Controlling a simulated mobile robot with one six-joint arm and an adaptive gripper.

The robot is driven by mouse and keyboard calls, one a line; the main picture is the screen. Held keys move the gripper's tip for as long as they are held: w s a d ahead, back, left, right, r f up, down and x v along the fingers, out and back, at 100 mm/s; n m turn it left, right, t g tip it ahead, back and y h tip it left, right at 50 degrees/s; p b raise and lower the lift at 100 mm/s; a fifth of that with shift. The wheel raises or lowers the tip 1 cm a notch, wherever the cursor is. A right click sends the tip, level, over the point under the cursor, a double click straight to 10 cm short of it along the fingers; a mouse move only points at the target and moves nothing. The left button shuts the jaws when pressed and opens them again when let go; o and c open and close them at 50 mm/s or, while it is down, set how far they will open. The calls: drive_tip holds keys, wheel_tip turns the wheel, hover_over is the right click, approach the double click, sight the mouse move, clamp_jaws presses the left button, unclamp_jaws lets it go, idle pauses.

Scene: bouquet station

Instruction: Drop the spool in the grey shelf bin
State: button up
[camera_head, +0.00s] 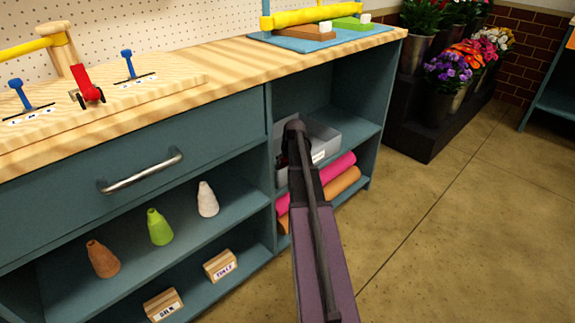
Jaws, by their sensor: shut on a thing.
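The grey shelf bin (327,137) sits on the upper open shelf, right of the drawer, with a small white label on its front. My arm reaches up from the bottom of the picture, and its far end overlaps the left part of the bin. My gripper's fingers do not show; they are hidden behind the arm or inside the shelf. No spool shows in a gripper. Three cone-shaped spools stand apart on the lower left shelf: a brown cone (102,259), a green cone (159,227) and a white cone (208,199).
The shelf's upper board and divider (269,135) frame the bin. Pink (343,170) and orange (345,183) rolls lie below it. Labelled wooden blocks (220,265) sit low left. The drawer handle (142,172) sticks out. The floor at right is clear.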

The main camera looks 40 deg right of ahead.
drive_tip(key=shift+f, duration=0.4)
drive_tip(key=o, duration=0.9)
drive_tip(key=shift+r, duration=0.1)
drive_tip(key=shift+o, duration=0.2)
drive_tip(key=shift+r, duration=0.1)
drive_tip(key=p+v, duration=1.1)
drive_tip(key=v, duration=0.1)
idle(0.6)
